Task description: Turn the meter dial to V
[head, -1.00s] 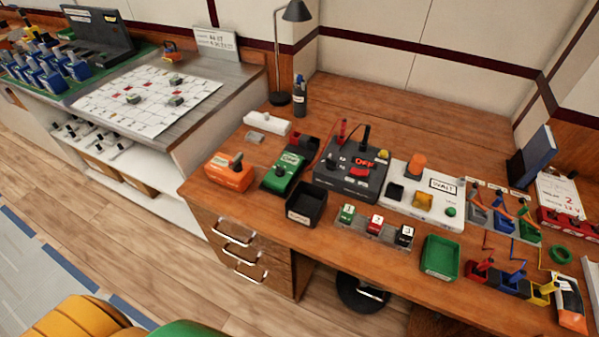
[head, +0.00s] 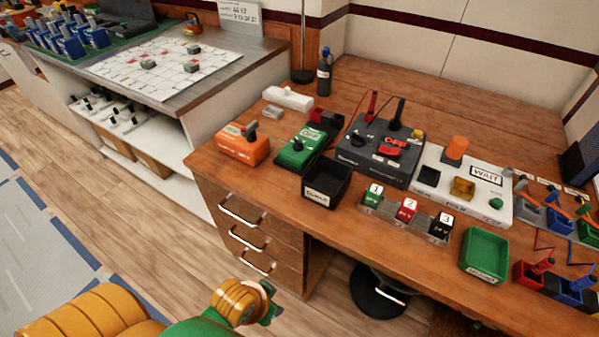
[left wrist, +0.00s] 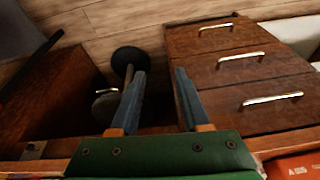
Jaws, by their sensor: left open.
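A green handheld device with a pale display and a black knob (head: 297,145), which looks like the meter, lies on the wooden desk (head: 400,85). Its dial marks are too small to read. My left gripper (head: 268,291) is low in front of the desk drawers, well short of the device and touching nothing. In the left wrist view my left gripper (left wrist: 156,85) is open and empty, its two blue-grey fingers apart over the drawers and floor. The meter is not clearly seen there. My right gripper is not in view.
Drawers (head: 240,210) and a stool (head: 378,295) are below.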

